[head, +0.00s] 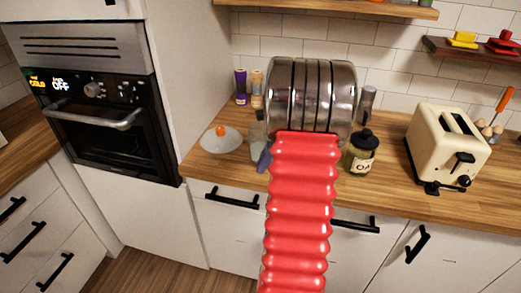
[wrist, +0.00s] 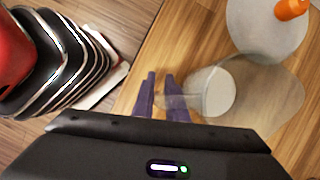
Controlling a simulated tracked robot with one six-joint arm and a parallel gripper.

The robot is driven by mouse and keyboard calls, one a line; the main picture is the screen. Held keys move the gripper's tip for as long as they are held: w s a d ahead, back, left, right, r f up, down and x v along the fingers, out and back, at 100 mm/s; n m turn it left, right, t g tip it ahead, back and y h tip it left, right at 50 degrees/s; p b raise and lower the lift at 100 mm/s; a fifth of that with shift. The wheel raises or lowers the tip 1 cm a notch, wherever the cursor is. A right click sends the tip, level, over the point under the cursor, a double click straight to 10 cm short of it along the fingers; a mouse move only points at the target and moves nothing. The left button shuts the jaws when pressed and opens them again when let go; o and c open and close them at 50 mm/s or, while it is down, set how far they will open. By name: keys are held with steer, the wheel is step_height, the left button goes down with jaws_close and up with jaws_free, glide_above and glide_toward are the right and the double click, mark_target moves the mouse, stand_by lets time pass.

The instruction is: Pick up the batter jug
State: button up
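The batter jug (wrist: 212,92) is clear, with pale batter inside, and stands on the wooden counter. In the head view the jug (head: 256,140) is mostly hidden behind my arm. My gripper (wrist: 161,76) has two purple fingers with a narrow gap between them, just left of the jug in the wrist view. In the head view one purple finger (head: 264,159) shows beside my arm.
A pale plate (head: 208,143) with an orange item (head: 221,131) lies left of the jug. Bottles (head: 241,86) stand behind. A lidded jar (head: 360,157) and a cream toaster (head: 447,148) stand to the right. The counter's front edge is close. A shelf (head: 330,8) hangs above.

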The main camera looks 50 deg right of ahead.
jaws_close()
steer(key=shift+r, duration=0.25)
step_height(320, 180, up, 10)
steer(key=shift+f, duration=0.25)
stand_by(1.1)
steer(key=shift+r, duration=0.1)
stand_by(0.6)
step_height(320, 180, up, 6)
steer(key=shift+w+f, duration=0.1)
stand_by(0.7)
stand_by(0.6)
